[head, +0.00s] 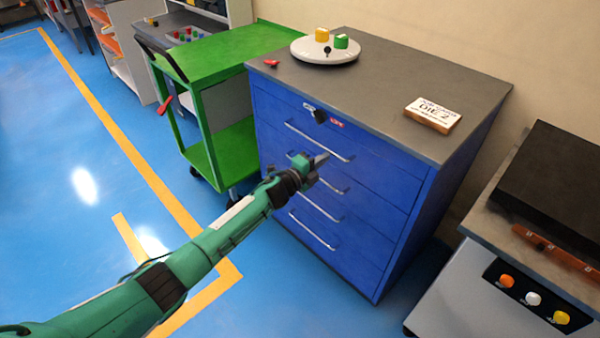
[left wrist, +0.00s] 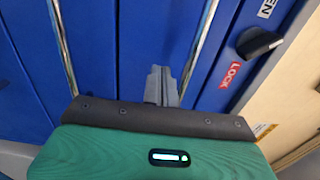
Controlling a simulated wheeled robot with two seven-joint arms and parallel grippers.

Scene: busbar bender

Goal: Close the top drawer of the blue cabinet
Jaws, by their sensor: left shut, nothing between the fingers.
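The blue cabinet (head: 400,185) stands in the middle of the head view, with several drawers, each with a long silver handle. The top drawer (head: 285,110) looks flush with the front; I see no clear gap around it. Its handle (head: 320,142) also shows in the left wrist view (left wrist: 204,45). My left gripper (head: 322,159) is shut and empty, in front of the drawer fronts just below the top handle. In the left wrist view its fingers (left wrist: 162,84) point at the blue front between two handles. Whether they touch it I cannot tell. My right gripper is out of view.
A black lock knob (head: 320,116) with a red LOCK label is above the top handle. A round white stand (head: 325,52) and a DIE 2 block (head: 433,114) sit on the cabinet. A green cart (head: 220,52) stands left, a grey machine (head: 470,290) right.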

